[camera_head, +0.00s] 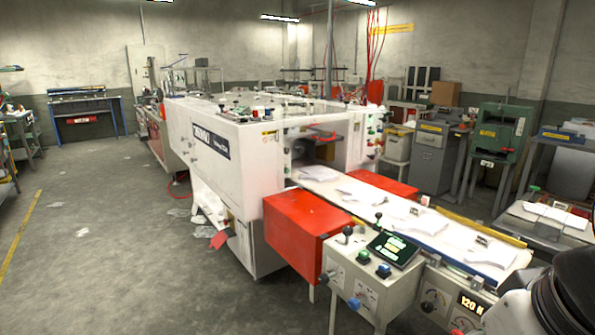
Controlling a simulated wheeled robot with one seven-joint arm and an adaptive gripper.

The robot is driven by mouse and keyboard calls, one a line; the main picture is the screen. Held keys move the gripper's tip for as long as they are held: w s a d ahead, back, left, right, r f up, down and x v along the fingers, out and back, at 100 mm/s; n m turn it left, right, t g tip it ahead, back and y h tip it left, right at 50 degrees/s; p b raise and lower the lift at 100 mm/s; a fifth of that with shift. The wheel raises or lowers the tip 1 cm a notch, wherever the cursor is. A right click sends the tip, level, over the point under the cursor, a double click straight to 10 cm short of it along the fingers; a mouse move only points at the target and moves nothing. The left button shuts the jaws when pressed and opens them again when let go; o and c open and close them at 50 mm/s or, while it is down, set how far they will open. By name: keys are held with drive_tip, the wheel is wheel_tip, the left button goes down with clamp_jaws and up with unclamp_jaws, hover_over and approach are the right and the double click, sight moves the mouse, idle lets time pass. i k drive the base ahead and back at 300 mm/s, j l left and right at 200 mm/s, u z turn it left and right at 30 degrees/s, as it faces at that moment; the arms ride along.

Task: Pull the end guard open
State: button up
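A long white machine (225,140) with a dark name label stands in the middle of the view. A flat infeed bed (400,215) with white sheets on it runs from its near-end opening (318,150) toward the lower right. A red box-shaped cover (300,225) sits on the near side of the bed, and a second red cover (385,183) lies on the far side. I cannot tell which panel is the end guard, and no handle is clear.
A control box (365,280) with knobs, buttons and a tilted screen (394,249) stands at the near side of the bed. A green machine (500,132) and grey cabinet (433,155) stand at the right. Grey floor (110,240) at the left is mostly open, with scattered scraps.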

sight(300, 150)
drive_tip(key=i+j+z, duration=0.15)
drive_tip(key=i+j, duration=0.15)
drive_tip(key=i+j+z, duration=0.15)
drive_tip(key=i+j, duration=0.2)
drive_tip(key=i+j+z, duration=0.15)
drive_tip(key=i+j, duration=0.2)
drive_tip(key=i+j+z, duration=0.1)
drive_tip(key=i+j, duration=0.15)
drive_tip(key=j, duration=0.2)
drive_tip(key=i+j+z, duration=0.15)
drive_tip(key=i+j, duration=0.15)
drive_tip(key=j, duration=0.15)
drive_tip(key=i+j+z, duration=0.15)
drive_tip(key=j, duration=0.35)
drive_tip(key=i+j+z, duration=0.15)
drive_tip(key=i+j, duration=0.15)
drive_tip(key=j, duration=0.2)
drive_tip(key=i+j+z, duration=0.15)
drive_tip(key=j, duration=0.35)
